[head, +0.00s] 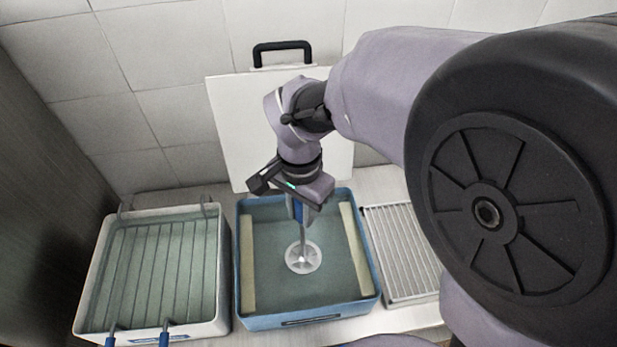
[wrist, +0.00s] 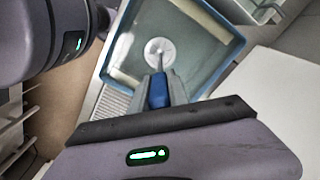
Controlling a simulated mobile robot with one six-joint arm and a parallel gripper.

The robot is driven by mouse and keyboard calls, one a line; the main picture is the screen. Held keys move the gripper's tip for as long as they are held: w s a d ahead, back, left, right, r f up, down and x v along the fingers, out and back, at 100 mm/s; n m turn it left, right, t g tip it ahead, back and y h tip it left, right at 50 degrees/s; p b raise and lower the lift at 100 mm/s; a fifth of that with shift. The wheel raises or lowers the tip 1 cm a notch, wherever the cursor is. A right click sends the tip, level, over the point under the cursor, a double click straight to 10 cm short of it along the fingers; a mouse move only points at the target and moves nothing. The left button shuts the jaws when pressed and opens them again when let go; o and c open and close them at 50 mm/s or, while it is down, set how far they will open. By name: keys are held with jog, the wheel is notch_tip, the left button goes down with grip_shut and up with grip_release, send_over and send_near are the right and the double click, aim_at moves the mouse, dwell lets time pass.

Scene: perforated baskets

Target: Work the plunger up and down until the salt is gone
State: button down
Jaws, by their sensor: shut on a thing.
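The plunger has a blue handle, a thin metal rod and a pale perforated disc (head: 304,257). My gripper (head: 297,207) is shut on the plunger's blue handle and holds it upright over the middle of the blue tub (head: 310,320). The tub holds greyish-green liquid, and the disc is inside the tub. In the wrist view the blue handle (wrist: 159,90) sits between the fingers, with the disc (wrist: 159,52) beyond it. I cannot make out any salt, nor how deep the disc is.
A white tub (head: 90,300) with a wire rack and blue-tipped handles stands at the left. A slatted metal rack (head: 402,250) lies right of the blue tub. A white board with a black handle (head: 282,46) leans on the tiled wall behind. Pale strips line the blue tub's sides.

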jog(key=shift+r, duration=0.15)
notch_tip(320, 180, up, 6)
jog(key=p, duration=0.5)
